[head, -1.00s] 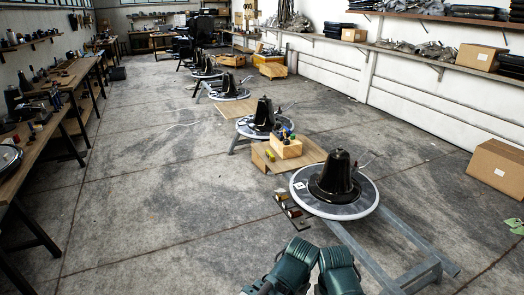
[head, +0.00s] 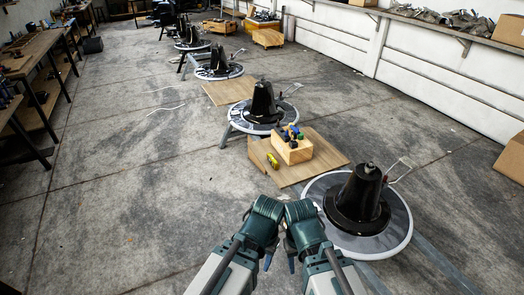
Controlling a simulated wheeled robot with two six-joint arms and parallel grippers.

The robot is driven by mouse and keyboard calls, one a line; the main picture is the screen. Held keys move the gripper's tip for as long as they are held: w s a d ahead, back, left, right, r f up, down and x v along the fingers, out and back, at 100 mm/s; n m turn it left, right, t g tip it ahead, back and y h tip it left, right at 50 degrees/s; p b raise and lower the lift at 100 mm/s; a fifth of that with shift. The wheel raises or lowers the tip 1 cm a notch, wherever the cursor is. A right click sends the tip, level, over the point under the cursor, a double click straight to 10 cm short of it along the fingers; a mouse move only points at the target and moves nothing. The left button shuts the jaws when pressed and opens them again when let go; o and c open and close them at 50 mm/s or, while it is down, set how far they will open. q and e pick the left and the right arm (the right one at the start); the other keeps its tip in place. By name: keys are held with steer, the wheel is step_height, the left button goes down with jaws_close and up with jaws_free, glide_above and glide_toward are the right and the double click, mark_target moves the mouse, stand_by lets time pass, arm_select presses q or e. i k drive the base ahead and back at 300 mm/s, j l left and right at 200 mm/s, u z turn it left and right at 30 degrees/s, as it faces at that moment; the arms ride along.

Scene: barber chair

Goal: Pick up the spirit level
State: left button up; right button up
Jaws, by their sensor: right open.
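A small yellow tool (head: 272,160) lies on the flat wooden board (head: 325,152), left of a wooden box. It may be the spirit level, but it is too small to tell. Several small tools (head: 291,132), blue, yellow and dark, sit in or on the wooden box (head: 292,151); their shapes are unclear. My two arms come up from the bottom centre, close together, short of the board. My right gripper (head: 291,263) is open, with nothing seen in it. My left gripper (head: 268,262) is mostly hidden by its arm, and its jaws are unclear.
A round grey-and-white base with a black bell-shaped part (head: 361,198) stands close on the right. Similar bases (head: 262,106) run back in a row. Workbenches (head: 35,68) line the left; a cardboard box (head: 512,158) is at the right edge. The left floor is clear.

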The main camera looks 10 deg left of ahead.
mark_target(276, 165)
steer(key=i+j, duration=0.15)
steer(key=i, duration=0.35)
steer(key=z, duration=0.25)
steer(key=i+j+z, duration=0.15)
steer(key=z, duration=0.2)
steer(key=i+j+z, duration=0.15)
steer(key=j+z, duration=0.25)
steer(key=i+j, duration=0.15)
steer(key=j, duration=0.3)
steer(key=i+j+z, duration=0.15)
steer(key=j, duration=0.3)
steer(key=i+j, duration=0.1)
steer(key=j, duration=0.4)
steer(key=i+j+z, duration=0.15)
steer(key=j, duration=0.3)
